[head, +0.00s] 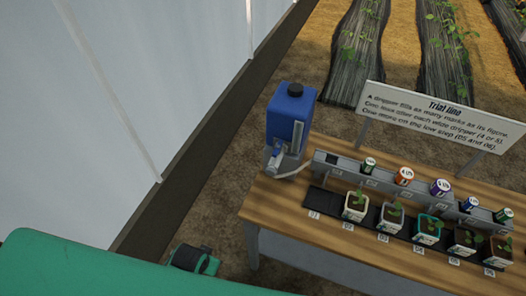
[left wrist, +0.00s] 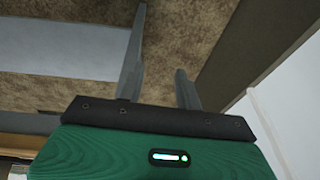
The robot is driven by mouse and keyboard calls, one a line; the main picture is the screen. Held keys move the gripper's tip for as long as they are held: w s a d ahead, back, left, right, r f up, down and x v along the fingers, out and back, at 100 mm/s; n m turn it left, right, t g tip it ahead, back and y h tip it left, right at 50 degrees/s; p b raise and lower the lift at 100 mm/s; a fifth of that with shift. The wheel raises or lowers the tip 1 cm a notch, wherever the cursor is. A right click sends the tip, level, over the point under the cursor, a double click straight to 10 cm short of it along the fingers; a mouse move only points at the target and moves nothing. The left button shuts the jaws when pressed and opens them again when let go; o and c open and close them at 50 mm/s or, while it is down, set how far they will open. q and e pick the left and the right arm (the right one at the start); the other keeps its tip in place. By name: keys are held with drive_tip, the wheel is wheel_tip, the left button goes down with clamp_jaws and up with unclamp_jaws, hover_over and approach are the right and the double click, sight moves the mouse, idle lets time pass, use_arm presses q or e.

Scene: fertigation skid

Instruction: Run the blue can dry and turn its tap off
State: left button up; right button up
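The blue can (head: 291,112) with a black cap stands at the left end of the wooden table in the head view. A pale upright gauge strip (head: 297,137) is on its side; I cannot read a level. The small tap (head: 275,157) sits low on the can's near left side, and I cannot tell its handle position. A pale hose (head: 293,171) runs from there towards the grey rail. My left gripper (left wrist: 160,38) shows its two fingers apart and empty in the left wrist view, over brown ground, away from the can. My right gripper is not in view.
The grey rail (head: 341,170) carries several coloured drippers. Several potted seedlings (head: 355,206) stand in front on a black strip; position 01 has no pot. A sign (head: 440,117) stands behind. A white wall (head: 120,90) is at the left, with bare ground before the table (head: 300,224).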

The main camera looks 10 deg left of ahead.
use_arm(q)
drive_tip(key=w+a+r+m+t+y, duration=0.2)
drive_tip(key=w+r+m+t, duration=0.1)
drive_tip(key=r, duration=0.5)
drive_tip(key=w+a+r+m+t+y, duration=0.1)
drive_tip(key=w+r+m+t+y, duration=0.2)
drive_tip(key=r, duration=0.5)
drive_tip(key=w+a+r+m+t+y, duration=0.1)
drive_tip(key=w+a+r+m+t, duration=0.2)
drive_tip(key=r, duration=0.6)
drive_tip(key=w+d+r+m+t+h, duration=0.1)
drive_tip(key=w+d+r+m+t, duration=0.3)
drive_tip(key=d+m, duration=0.5)
drive_tip(key=m+t+h+p, duration=0.3)
drive_tip(key=m+h, duration=0.6)
drive_tip(key=m, duration=0.9)
approach(274, 155)
drive_tip(key=shift+g, duration=0.7)
drive_tip(key=x, duration=0.6)
drive_tip(key=r+x, duration=0.1)
drive_tip(key=x, duration=0.2)
drive_tip(key=shift+a+r+p, duration=0.1)
drive_tip(key=shift+p, duration=0.2)
drive_tip(key=shift+x, duration=0.9)
